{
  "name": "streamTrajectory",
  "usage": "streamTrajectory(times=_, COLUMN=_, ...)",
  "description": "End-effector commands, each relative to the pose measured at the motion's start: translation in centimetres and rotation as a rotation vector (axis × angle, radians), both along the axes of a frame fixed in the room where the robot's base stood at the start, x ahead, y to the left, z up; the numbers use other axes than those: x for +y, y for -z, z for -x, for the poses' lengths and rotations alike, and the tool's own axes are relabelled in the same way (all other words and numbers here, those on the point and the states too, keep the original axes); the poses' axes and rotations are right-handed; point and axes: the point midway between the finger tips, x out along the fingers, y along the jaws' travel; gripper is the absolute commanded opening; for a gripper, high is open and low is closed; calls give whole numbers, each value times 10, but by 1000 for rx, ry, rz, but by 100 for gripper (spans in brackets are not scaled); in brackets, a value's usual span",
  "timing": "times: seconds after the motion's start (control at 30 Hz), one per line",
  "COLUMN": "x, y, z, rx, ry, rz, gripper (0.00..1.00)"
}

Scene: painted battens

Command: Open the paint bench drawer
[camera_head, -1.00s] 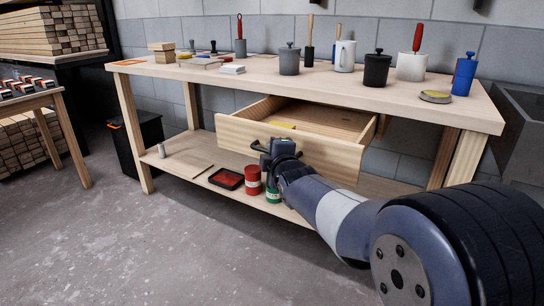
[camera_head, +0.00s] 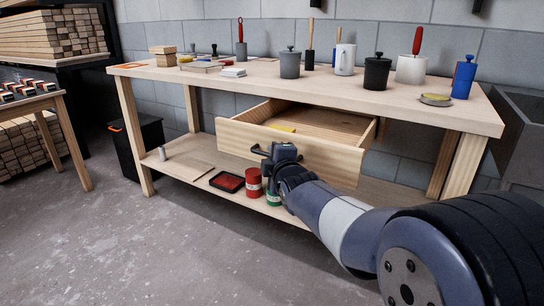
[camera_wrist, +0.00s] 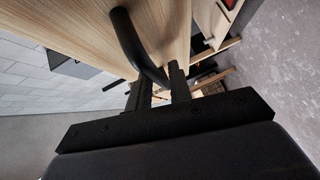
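The paint bench (camera_head: 400,104) has a pale wooden drawer (camera_head: 236,138) standing well out from under its top, so the inside shows. The dark bar handle (camera_head: 345,158) runs across the drawer front. My gripper (camera_head: 266,158) is at the left part of the handle. In the wrist view the handle (camera_wrist: 128,38) runs in between the two fingers of my gripper (camera_wrist: 160,88), which look shut on it. The exact contact is partly hidden by the fingers.
Pots, a mug and tools stand on the bench top, among them a blue container (camera_head: 464,78). A red tin (camera_head: 254,184), a green tin (camera_head: 273,199) and a paint tray (camera_head: 227,181) sit on the lower shelf below the drawer. The floor (camera_head: 150,250) in front is clear.

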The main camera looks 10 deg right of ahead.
Motion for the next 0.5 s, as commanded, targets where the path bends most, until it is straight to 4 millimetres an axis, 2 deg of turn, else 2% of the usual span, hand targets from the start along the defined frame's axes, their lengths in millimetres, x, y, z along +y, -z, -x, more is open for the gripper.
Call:
streamTrajectory(times=0.3, x=-9, y=-10, z=54, rx=0, ry=1, rz=0, gripper=20)
streamTrajectory(times=0.5, x=-14, y=-14, z=82, rx=0, ry=1, rz=-1, gripper=20)
